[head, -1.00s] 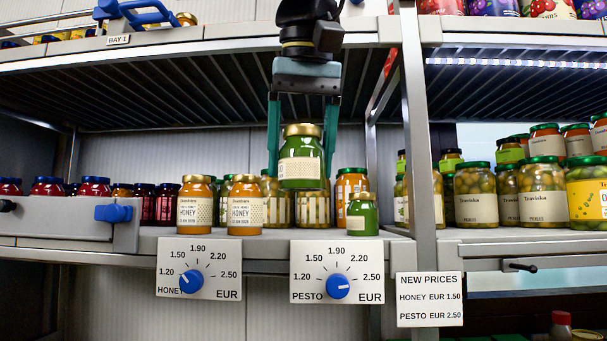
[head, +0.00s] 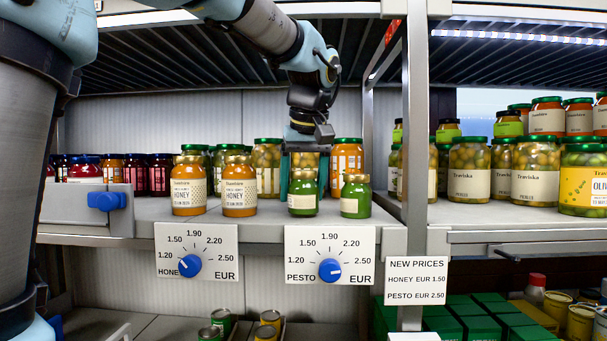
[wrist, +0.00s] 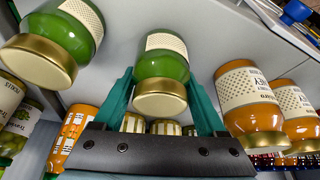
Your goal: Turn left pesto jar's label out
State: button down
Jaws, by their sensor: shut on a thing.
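The left pesto jar (head: 303,194), green with a gold lid, stands at the shelf's front edge with a cream label low on the side facing the head camera. The label's print is too small to read there. My gripper (head: 304,182) comes from above, its teal fingers shut on this jar's left and right sides. In the wrist view the jar (wrist: 160,70) sits between the fingers, a patterned part of its label showing. The right pesto jar (head: 355,196) stands just to the right, apart from it, with its label partly turned left.
Two honey jars (head: 188,187) (head: 239,187) stand to the left. Taller jars (head: 346,158) stand close behind. A shelf post (head: 415,130) is on the right. Price cards with blue dials (head: 330,270) hang below the shelf edge. Bare shelf shows left of the honey jars.

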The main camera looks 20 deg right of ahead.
jog(key=n, duration=0.2)
jog(key=n+y, duration=0.1)
jog(key=n, duration=0.1)
jog(key=n+y+p, duration=0.1)
jog(key=shift+a+r+n, duration=0.1)
jog(key=shift+a+n, duration=0.2)
jog(key=shift+n, duration=0.1)
jog(key=shift+f, duration=0.3)
grip_release()
